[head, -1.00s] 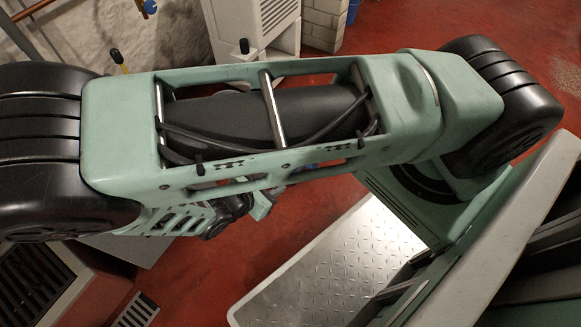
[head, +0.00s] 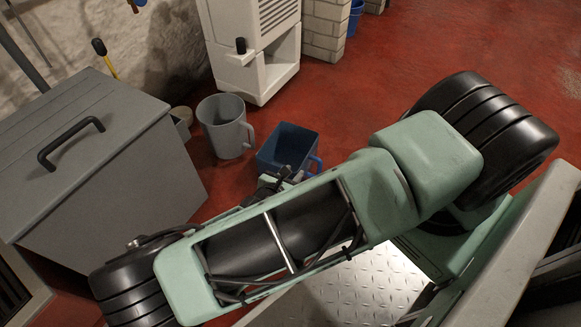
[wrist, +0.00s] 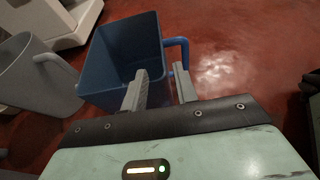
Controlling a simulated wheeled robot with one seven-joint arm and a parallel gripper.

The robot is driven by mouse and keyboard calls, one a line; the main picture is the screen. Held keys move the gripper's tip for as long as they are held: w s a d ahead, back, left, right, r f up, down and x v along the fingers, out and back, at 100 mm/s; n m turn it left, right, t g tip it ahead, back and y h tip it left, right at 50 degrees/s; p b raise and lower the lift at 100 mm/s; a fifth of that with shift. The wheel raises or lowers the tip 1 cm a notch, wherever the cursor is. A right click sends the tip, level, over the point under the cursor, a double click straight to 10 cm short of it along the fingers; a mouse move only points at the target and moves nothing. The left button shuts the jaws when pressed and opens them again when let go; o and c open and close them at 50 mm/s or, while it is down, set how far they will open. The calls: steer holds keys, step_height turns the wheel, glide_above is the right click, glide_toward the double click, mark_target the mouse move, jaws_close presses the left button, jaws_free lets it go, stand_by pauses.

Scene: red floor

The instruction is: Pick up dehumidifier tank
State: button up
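The dehumidifier tank appears to be the open-topped blue container (head: 284,142) with a side handle, standing on the red floor. In the wrist view the blue tank (wrist: 112,58) is just ahead of my gripper (wrist: 161,88), with its blue handle on the right. My gripper is open, with its two grey fingers apart and nothing clearly held. The left finger overlaps the tank's near right side, and the right finger is to the right of the handle's lower part. In the head view my gripper (head: 283,177) is at the tank's near side, partly hidden by my arm; contact cannot be told.
A grey bucket (head: 226,128) with a handle stands left of the tank. A white cabinet-like unit (head: 262,45) with an open lower bay stands behind. A large grey lidded bin (head: 105,160) is at the left.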

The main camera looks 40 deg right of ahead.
mark_target(303, 163)
steer(key=b+x, duration=0.2)
steer(key=x, duration=0.1)
steer(key=b+x, duration=0.2)
steer(key=x, duration=0.1)
steer(key=shift+s+d, duration=0.1)
steer(key=shift+s, duration=0.15)
steer(key=shift+w+d+f, duration=0.1)
steer(key=shift+w+d, duration=0.1)
steer(key=shift+d, duration=0.2)
jaws_close()
stand_by(0.9)
